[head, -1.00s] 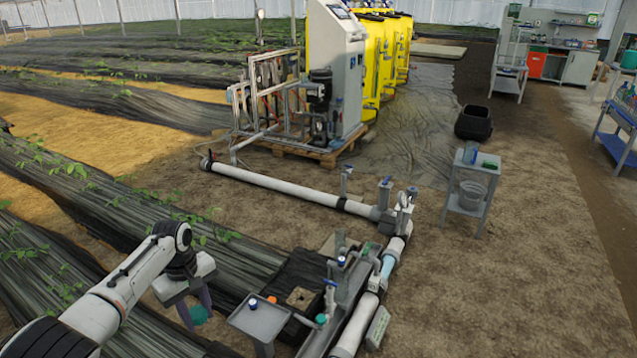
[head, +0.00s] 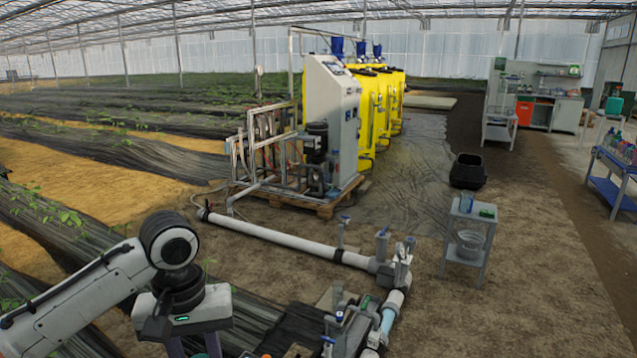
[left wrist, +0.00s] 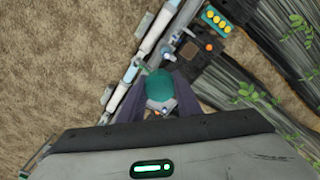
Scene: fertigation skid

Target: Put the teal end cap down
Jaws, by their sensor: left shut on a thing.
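The teal end cap (left wrist: 159,84) is held between the fingers of my left gripper (left wrist: 161,88) in the left wrist view, so the gripper is shut on it. My right gripper is not in view.
A white pipe (head: 285,235) with valves runs toward the bottom centre. The skid (head: 335,125) and yellow tanks (head: 385,110) stand behind it. A grey stand (head: 468,232) is at the right, with bare soil around it. Black-covered crop beds (left wrist: 245,105) lie beside the pipework.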

